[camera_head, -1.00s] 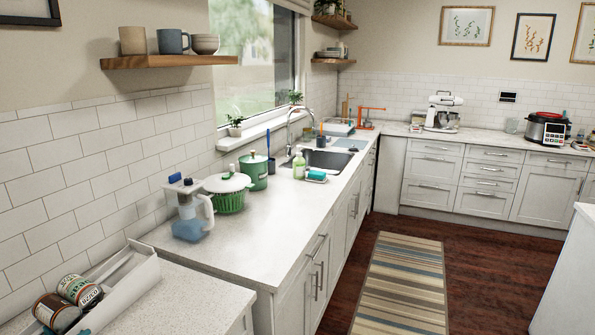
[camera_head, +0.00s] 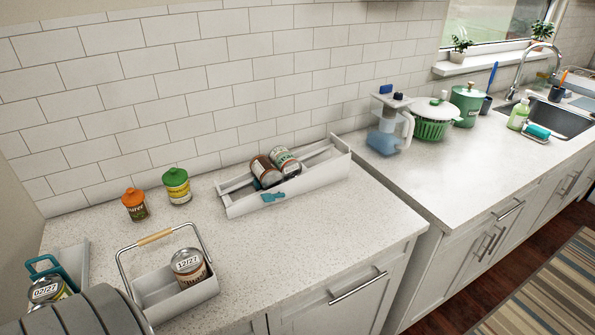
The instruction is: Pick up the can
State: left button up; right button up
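Several cans are on the near counter. A can (camera_head: 188,268) marked 12/27 sits in a small white caddy (camera_head: 172,308) with a wooden handle. Another can (camera_head: 45,289), marked 02/27, is at the bottom left, partly hidden by a dark grey ribbed shape. Two cans, one brown-ended (camera_head: 265,171) and one silver-topped (camera_head: 285,162), lie tilted in a long white tray (camera_head: 315,182). I cannot tell which can is meant. Neither gripper is in view.
A teal item (camera_head: 272,197) rests at the long tray's front edge. A teal handle (camera_head: 45,268) is by the left can.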

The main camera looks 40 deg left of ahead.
aim_at(188, 264)
jog(key=u, duration=2.05)
